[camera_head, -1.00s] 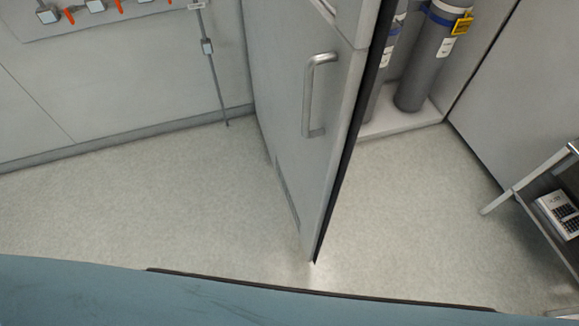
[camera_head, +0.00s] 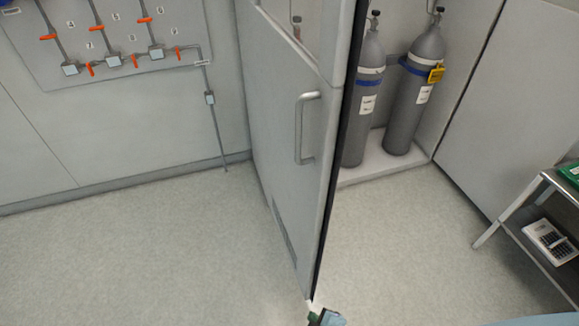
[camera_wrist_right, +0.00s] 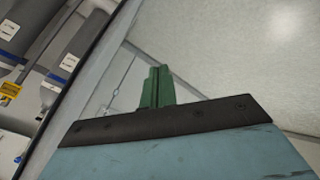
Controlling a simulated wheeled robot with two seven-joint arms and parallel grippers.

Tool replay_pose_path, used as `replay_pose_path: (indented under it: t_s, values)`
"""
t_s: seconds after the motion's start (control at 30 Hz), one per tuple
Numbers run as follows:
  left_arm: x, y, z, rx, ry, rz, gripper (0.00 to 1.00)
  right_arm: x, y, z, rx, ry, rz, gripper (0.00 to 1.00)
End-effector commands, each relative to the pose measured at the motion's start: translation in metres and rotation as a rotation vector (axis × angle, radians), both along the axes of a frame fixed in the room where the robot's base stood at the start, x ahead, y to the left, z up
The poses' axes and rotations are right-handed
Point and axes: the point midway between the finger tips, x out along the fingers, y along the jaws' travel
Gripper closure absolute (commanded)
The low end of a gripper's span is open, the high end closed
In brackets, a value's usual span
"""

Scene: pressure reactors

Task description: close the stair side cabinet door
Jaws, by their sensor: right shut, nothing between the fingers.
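The grey cabinet door (camera_head: 265,130) stands open in the head view, swung out from the cabinet, with a metal bar handle (camera_head: 300,128) on its face. Its dark free edge runs down to the bottom middle. My right gripper (camera_head: 318,318) shows at the bottom edge of the head view, by the lower end of the door edge; I cannot tell whether it touches. In the right wrist view its green fingers (camera_wrist_right: 157,87) are together and empty. The handle is apart from it. My left gripper is not in view.
Two grey gas cylinders (camera_head: 409,100) stand inside the cabinet, right of the door. A metal cart (camera_head: 535,215) stands at the right. A valve panel (camera_head: 110,40) is on the left wall. The floor (camera_head: 130,250) left of the door is clear.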

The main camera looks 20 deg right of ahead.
Motion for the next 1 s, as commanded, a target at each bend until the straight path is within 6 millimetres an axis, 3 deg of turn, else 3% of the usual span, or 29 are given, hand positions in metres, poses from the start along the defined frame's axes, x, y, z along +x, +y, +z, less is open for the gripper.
replay_pose_path:
  t_s: [0.03, 0.1, 0.2, 0.3, 0.4, 0.5, 0.6, 0.77, 1.0]
  values:
    - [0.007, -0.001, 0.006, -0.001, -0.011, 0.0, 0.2, 0.03, 0.013, 0.046, -0.053, -0.12, 0.061, 1.0]
    - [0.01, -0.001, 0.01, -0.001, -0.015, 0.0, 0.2, 0.064, 0.026, 0.105, -0.148, -0.278, 0.134, 1.0]
    - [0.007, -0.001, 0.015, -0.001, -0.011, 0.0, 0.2, 0.097, 0.035, 0.187, -0.292, -0.478, 0.192, 1.0]
    - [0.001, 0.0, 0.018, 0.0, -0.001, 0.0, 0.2, 0.115, 0.036, 0.259, -0.424, -0.634, 0.212, 1.0]
    - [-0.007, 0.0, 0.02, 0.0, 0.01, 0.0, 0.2, 0.122, 0.034, 0.31, -0.528, -0.738, 0.212, 1.0]
    - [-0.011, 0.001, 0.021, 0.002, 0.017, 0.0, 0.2, 0.124, 0.032, 0.34, -0.593, -0.796, 0.207, 1.0]
    - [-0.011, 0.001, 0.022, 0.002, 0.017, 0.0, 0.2, 0.128, 0.031, 0.352, -0.621, -0.819, 0.204, 1.0]
    - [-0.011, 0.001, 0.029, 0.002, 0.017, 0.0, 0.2, 0.148, 0.031, 0.355, -0.624, -0.823, 0.202, 1.0]
    - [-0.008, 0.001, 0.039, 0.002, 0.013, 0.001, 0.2, 0.197, 0.032, 0.355, -0.624, -0.822, 0.203, 1.0]
